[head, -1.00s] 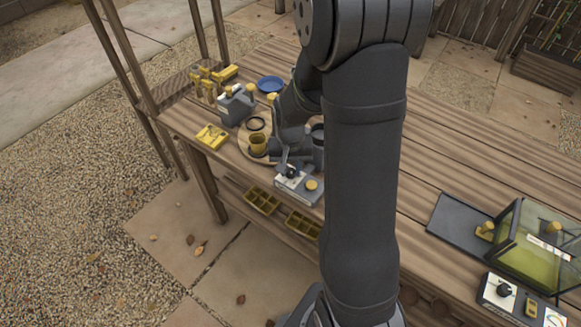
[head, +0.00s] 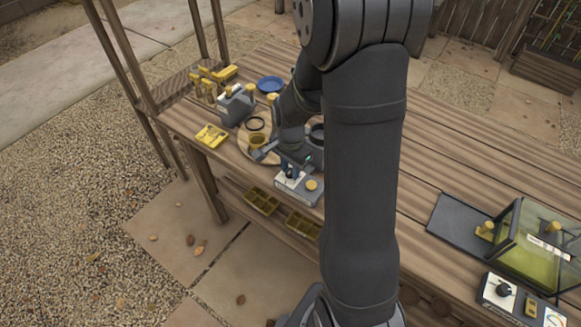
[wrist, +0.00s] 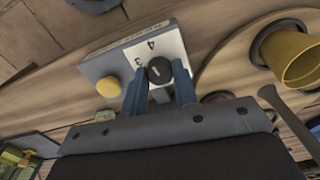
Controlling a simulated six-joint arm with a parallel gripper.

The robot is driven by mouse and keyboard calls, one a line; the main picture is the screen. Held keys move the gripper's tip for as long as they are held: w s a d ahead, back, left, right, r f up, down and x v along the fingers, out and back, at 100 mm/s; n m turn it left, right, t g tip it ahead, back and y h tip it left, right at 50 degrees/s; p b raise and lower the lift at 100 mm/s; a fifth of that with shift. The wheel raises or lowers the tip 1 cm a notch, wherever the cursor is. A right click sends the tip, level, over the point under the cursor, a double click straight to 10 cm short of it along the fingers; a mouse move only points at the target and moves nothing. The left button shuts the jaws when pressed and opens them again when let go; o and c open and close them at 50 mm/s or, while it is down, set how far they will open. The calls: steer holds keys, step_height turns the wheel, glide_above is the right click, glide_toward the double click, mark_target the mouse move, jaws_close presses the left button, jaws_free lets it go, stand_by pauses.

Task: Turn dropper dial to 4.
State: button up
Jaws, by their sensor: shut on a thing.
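The dropper is a grey box (head: 308,193) with a pale top plate, a yellow button and a dark dial. It stands at the front edge of the wooden table. In the wrist view its plate (wrist: 172,42) shows the numbers 4 and 3 beside the black dial (wrist: 157,66). My gripper (wrist: 159,78) has its two blue fingers on either side of the dial, shut on it. I cannot read clearly which number the dial's mark faces.
A yellow cup (wrist: 294,56) on a round wooden board stands close by. A grey box (head: 236,106) and a yellow tray (head: 211,136) lie to the left. Yellow bins (head: 262,200) sit below the table edge. A glass case (head: 535,250) and another dial box (head: 510,297) are at the right.

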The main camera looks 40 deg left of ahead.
mark_target(291, 170)
steer(key=shift+r, duration=0.1)
stand_by(0.3)
steer(key=o, duration=1)
step_height(291, 170, up, 17)
steer(key=shift+r, duration=0.2)
